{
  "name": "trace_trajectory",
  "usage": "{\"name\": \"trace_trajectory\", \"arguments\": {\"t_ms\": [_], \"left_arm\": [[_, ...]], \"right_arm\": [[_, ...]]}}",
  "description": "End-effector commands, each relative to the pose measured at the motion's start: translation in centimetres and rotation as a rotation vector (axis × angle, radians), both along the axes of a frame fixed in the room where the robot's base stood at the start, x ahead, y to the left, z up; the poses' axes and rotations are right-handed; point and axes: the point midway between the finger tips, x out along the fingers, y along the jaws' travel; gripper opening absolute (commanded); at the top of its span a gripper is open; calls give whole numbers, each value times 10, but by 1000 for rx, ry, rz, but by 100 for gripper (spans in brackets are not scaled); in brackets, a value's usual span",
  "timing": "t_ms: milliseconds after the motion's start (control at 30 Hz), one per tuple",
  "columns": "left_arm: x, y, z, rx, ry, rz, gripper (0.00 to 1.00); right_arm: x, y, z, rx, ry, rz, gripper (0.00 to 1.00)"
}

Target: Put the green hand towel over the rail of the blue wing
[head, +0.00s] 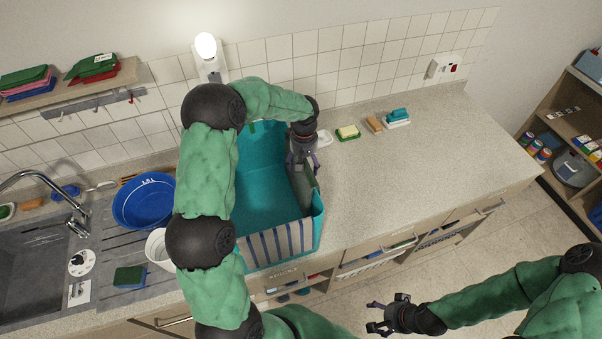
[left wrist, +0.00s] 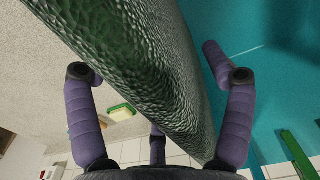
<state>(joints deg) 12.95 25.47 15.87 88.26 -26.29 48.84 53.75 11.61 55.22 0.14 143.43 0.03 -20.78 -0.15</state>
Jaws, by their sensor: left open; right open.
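A dark green textured cloth, the green hand towel (left wrist: 150,75), runs between the spread fingers of my left gripper (left wrist: 160,95) in the left wrist view. In the head view my left gripper (head: 303,168) points down at the right wall of a teal bin (head: 262,192). The towel shows there as a grey-green strip (head: 309,190) along that wall, partly hidden by the gripper. The left fingers stand apart on either side of the cloth. My right gripper (head: 378,317) is open and empty in front of the counter. I cannot make out a blue wing or its rail clearly.
A striped cloth (head: 278,243) hangs over the bin's front wall. A blue basin (head: 145,201) and a white bucket (head: 158,248) stand at left by the sink. The counter (head: 410,175) to the right is clear.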

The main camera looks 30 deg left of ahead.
Motion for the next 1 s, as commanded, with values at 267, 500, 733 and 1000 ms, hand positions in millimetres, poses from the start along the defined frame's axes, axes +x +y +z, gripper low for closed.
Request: {"name": "trace_trajectory", "arguments": {"t_ms": [267, 500, 733, 1000], "left_arm": [[0, 0, -8, 1, -1, 0, 82], [0, 0, -8, 0, -1, 0, 34], [0, 0, -7, 1, -2, 1, 1], [1, 0, 1, 0, -4, 1, 1]], "right_arm": [[0, 0, 1, 0, 0, 0, 74], [0, 0, 1, 0, 0, 0, 74], [0, 0, 1, 0, 0, 0, 74], [0, 0, 0, 0, 0, 0, 74]]}}
